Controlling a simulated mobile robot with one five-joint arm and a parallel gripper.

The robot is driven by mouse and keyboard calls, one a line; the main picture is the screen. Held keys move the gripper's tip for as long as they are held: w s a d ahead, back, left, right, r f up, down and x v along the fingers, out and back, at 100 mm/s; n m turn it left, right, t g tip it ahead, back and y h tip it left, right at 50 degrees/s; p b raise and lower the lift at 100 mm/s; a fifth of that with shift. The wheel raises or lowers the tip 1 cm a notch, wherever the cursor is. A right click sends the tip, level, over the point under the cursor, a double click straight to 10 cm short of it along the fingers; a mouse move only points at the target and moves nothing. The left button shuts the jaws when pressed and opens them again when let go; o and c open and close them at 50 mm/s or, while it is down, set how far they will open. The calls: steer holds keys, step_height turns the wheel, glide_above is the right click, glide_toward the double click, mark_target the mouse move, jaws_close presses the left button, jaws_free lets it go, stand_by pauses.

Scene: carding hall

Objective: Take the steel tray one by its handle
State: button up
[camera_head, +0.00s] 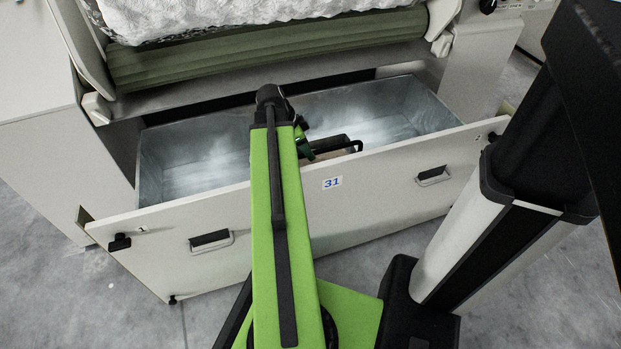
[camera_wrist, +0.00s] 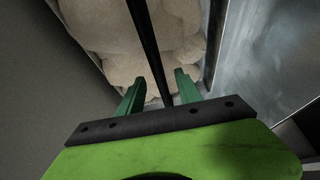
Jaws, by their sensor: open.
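A black handle bar (camera_wrist: 150,45) runs lengthwise in the wrist view, over beige, lumpy contents (camera_wrist: 100,35). A bright metal edge (camera_wrist: 215,45) borders these contents on the right and looks like the rim of the steel tray. In the head view the handle (camera_head: 335,143) shows just right of my arm, inside the drawer near its front panel; my arm hides most of the tray. My gripper (camera_wrist: 160,82) is open, its green fingers on either side of the bar's near end. I cannot tell whether they touch it.
The pulled-out drawer has a galvanized inside (camera_head: 205,160) and a white front (camera_head: 385,190) labelled 31, with two recessed pulls. A green roller (camera_head: 270,55) with white fibre (camera_head: 220,15) lies above and behind. Grey floor (camera_head: 540,280) is open at front right.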

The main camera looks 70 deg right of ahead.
steer(key=b+x, duration=0.1)
steer(key=x, duration=0.2)
steer(key=shift+f+b, duration=0.2)
steer(key=shift+b, duration=0.2)
steer(key=shift+r, duration=0.2)
jaws_close()
stand_by(0.7)
